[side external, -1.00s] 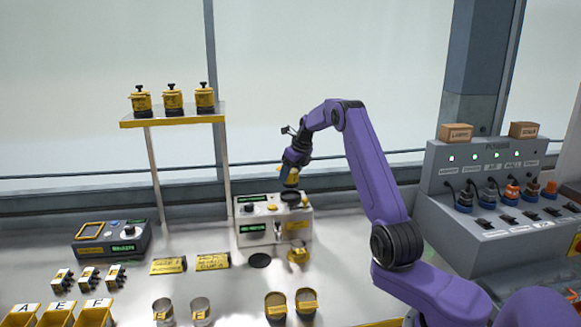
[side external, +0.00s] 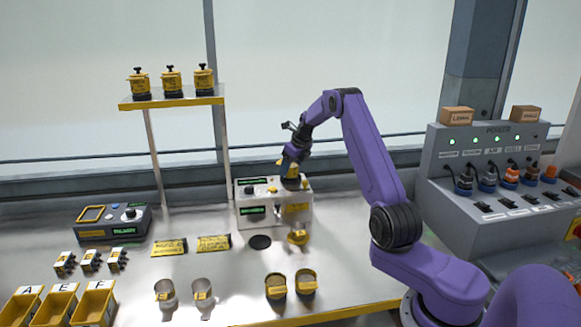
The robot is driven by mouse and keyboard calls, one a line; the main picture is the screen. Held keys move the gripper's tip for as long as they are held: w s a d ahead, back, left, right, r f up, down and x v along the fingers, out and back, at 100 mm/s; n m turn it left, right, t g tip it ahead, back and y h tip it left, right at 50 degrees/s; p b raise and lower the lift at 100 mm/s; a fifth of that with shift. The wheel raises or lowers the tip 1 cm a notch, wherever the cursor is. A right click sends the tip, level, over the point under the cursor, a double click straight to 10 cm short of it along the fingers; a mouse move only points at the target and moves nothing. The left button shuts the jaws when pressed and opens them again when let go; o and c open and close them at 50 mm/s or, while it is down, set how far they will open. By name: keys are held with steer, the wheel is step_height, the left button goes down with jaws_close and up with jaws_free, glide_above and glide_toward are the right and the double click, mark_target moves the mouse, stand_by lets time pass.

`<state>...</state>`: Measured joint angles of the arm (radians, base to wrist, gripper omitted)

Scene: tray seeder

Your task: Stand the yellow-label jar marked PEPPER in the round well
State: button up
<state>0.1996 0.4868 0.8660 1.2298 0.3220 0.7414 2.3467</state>
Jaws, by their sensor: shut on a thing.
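My gripper (side external: 290,164) is shut on a dark jar with a yellow label (side external: 291,171), at the top right of the white machine (side external: 247,216). The jar's base is at the round dark well on the machine's top. The arm and the small size hide whether it is fully seated, and the label's print cannot be read.
Two labelled jars (side external: 276,286) (side external: 306,281) and two clear cups (side external: 165,294) (side external: 202,292) stand at the front. A yellow-labelled cup (side external: 297,236) sits below the machine's front. A shelf (side external: 172,102) carries three yellow pots at the left. A grey power panel (side external: 488,185) stands right.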

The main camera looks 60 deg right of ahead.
steer(key=shift+f, duration=0.2)
stand_by(0.5)
steer(key=o, duration=1.2)
steer(key=v, duration=1.7)
steer(key=shift+s+r, duration=0.15)
